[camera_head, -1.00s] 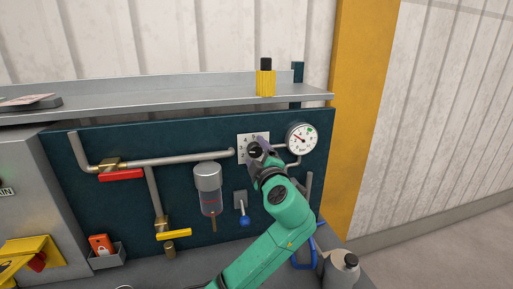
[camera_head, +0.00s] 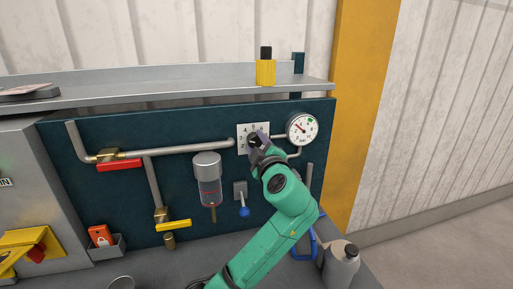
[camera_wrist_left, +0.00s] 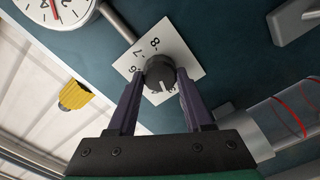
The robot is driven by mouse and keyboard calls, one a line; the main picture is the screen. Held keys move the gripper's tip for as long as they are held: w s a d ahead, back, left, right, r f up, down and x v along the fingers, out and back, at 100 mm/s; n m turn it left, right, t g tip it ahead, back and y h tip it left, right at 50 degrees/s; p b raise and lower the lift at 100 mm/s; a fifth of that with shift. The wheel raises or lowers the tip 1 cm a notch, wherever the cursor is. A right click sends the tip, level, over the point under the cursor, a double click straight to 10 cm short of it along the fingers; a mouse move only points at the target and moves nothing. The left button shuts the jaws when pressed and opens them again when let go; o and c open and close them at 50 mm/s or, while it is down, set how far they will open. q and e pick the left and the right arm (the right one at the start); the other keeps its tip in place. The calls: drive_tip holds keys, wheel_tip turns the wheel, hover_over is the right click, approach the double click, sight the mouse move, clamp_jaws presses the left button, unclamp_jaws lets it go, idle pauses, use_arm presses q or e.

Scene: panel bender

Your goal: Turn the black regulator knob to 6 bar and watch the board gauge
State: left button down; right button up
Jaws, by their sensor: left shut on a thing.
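The black regulator knob (camera_wrist_left: 159,72) sits on a square white number plate (camera_wrist_left: 186,52) on the dark board. A light mark on the knob points toward the bottom of the wrist picture; the plate number there is hidden, while 6, 7 and 8 show. My left gripper (camera_wrist_left: 158,82) is shut on the knob, one finger on each side. In the head view the left gripper (camera_head: 256,144) covers part of the plate (camera_head: 246,132). The round white board gauge (camera_head: 302,129) is to the right, its red needle pointing up-left; it is cut off in the wrist view (camera_wrist_left: 55,10). My right gripper is not in view.
Pipes with a red-handled valve (camera_head: 119,165) and a yellow-handled valve (camera_head: 174,224) run left of the knob. A clear filter bowl (camera_head: 208,180) and blue-tipped lever (camera_head: 243,207) are below. A shelf (camera_head: 190,99) with a yellow container (camera_head: 265,71) is above; a grey bottle (camera_head: 341,265) stands lower right.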

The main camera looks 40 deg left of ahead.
use_arm(q)
drive_tip(key=shift+f+m+b, duration=0.3)
drive_tip(key=shift+m+b, duration=0.2)
drive_tip(key=shift+m, duration=0.3)
drive_tip(key=m+b, duration=0.1)
drive_tip(key=m, duration=0.1)
drive_tip(key=shift+m, duration=0.4)
drive_tip(key=m, duration=0.2)
drive_tip(key=shift+r+m+b, duration=0.15)
drive_tip(key=shift+m+b, duration=0.15)
drive_tip(key=shift+m, duration=0.1)
drive_tip(key=m, duration=0.2)
drive_tip(key=shift+w+m, duration=0.1)
drive_tip(key=shift+m, duration=0.2)
drive_tip(key=m, duration=0.2)
drive_tip(key=shift+d+m, duration=0.1)
drive_tip(key=shift+m, duration=0.3)
drive_tip(key=m+p, duration=0.1)
drive_tip(key=m, duration=0.1)
drive_tip(key=shift+r+m, duration=0.1)
drive_tip(key=shift+m, duration=0.3)
drive_tip(key=m+p, duration=0.1)
drive_tip(key=m, duration=0.3)
drive_tip(key=shift+p, duration=0.4)
drive_tip(key=shift+m+p, duration=0.5)
drive_tip(key=shift+m, duration=0.8)
